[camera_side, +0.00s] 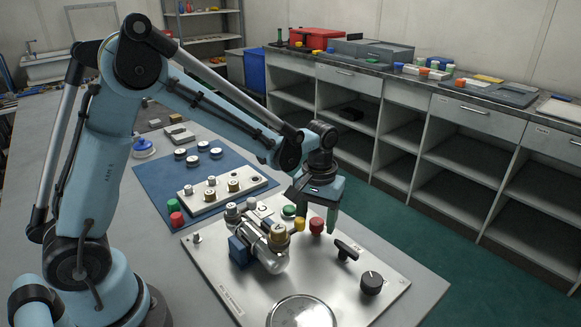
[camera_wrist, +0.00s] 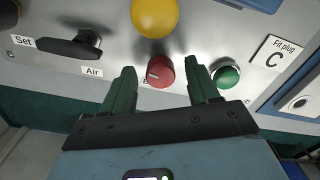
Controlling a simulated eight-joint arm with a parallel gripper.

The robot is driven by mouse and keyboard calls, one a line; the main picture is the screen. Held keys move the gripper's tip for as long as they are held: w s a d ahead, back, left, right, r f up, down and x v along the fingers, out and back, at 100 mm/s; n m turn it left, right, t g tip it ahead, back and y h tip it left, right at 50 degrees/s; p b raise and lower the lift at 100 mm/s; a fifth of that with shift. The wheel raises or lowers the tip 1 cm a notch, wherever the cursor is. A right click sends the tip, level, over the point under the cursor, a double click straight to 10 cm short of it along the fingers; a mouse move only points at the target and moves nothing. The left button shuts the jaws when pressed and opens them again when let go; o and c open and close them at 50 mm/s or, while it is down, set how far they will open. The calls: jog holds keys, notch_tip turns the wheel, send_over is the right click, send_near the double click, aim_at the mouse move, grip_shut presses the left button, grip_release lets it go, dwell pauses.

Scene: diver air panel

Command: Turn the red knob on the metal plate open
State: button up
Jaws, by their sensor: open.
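The red knob (camera_wrist: 160,71) stands on the metal plate (camera_wrist: 112,60) between and just beyond the fingertips in the wrist view. A pale line marks its face. My gripper (camera_wrist: 160,75) is open, with one green finger on each side of the knob; contact cannot be told. In the side view my gripper (camera_side: 318,218) points down over the metal plate (camera_side: 335,270).
A green button (camera_wrist: 226,73) is close beside the right finger. A black dial (camera_side: 371,283) and a silver valve body (camera_side: 268,250) stand on the plate.

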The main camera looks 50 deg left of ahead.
aim_at(316, 222)
notch_tip(316, 222, up, 12)
dwell(0.6)
